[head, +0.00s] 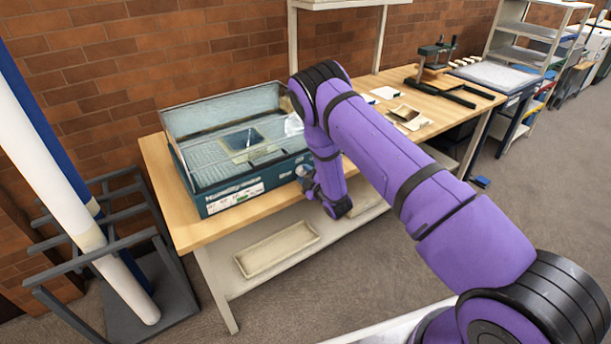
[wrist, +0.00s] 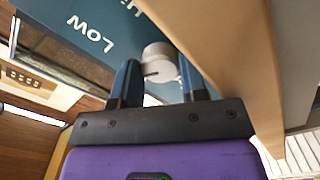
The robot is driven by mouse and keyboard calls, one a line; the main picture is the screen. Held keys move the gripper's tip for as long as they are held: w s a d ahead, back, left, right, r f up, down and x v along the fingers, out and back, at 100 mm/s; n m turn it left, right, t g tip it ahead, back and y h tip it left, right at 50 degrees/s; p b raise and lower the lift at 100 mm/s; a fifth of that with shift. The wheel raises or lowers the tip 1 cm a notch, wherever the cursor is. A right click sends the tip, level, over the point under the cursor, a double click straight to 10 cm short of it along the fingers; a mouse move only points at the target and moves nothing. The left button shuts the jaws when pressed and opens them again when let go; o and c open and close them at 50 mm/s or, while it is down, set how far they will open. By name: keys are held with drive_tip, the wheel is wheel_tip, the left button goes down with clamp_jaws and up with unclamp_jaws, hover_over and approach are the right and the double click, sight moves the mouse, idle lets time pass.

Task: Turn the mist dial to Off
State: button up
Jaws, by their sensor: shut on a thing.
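The mist dial (wrist: 158,58) is a pale grey round knob on the teal front panel (wrist: 75,22) of the humidity box, seen in the wrist view. The word "Low" and part of another word starting "Hi" are printed beside it. A dark mark shows on the knob's near side; I cannot tell which setting it points to. My gripper (wrist: 160,80) is shut on the dial, a finger on each side. In the head view the teal box (head: 222,202) has a clear lid standing open, and my gripper (head: 306,182) is at its right front corner. No "Off" label is readable.
The box stands on a wooden bench (head: 190,233) against a brick wall. A shallow tray (head: 277,248) lies on the shelf below. A rack with long rolls (head: 50,160) stands left. Papers and a press (head: 437,58) are farther right on the bench.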

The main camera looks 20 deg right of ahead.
drive_tip(key=shift+n, duration=2)
drive_tip(key=o, duration=0.7)
drive_tip(key=shift+c, duration=0.2)
drive_tip(key=v, duration=1.1)
drive_tip(key=shift+w, duration=0.1)
